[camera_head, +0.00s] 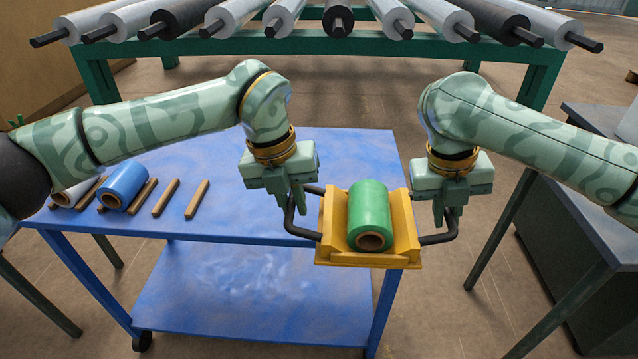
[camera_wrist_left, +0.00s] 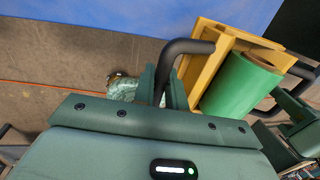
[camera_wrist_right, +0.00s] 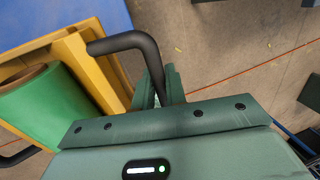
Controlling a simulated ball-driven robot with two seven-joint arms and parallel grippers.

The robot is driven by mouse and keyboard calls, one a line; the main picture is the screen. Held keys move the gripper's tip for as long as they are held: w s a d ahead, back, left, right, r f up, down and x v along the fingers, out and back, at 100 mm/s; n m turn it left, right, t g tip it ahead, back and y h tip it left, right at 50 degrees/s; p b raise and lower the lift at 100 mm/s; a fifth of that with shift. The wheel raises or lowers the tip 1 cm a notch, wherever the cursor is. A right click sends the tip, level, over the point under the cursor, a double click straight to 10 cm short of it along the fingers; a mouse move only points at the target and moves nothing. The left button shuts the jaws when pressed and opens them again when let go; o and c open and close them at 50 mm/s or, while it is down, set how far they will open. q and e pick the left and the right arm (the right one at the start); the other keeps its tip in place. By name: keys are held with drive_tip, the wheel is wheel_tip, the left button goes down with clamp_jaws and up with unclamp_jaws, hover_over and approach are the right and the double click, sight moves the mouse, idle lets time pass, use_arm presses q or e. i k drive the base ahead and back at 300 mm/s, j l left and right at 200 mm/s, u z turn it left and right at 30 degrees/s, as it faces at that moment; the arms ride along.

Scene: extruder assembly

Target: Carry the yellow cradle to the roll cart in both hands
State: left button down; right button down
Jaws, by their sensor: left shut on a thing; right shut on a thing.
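The yellow cradle (camera_head: 405,230) hangs level between my two grippers, with a green roll (camera_head: 368,205) lying in it. My left gripper (camera_head: 297,203) is shut on the cradle's left black handle (camera_wrist_left: 190,47). My right gripper (camera_head: 445,216) is shut on the right black handle (camera_wrist_right: 125,41). The roll cart (camera_head: 270,222) is a blue two-shelf cart. In the head view the cradle overlaps the cart's front right corner. I cannot tell its exact height above the top.
A blue roll (camera_head: 124,186), a grey roll (camera_head: 72,193) and several wooden strips (camera_head: 197,199) occupy the cart's left side; its middle is bare. A green rack (camera_head: 400,47) of rolls stands behind. A dark grey table (camera_head: 600,210) is at the right.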

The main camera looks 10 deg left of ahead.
sight(362, 160)
drive_tip(key=i, duration=1)
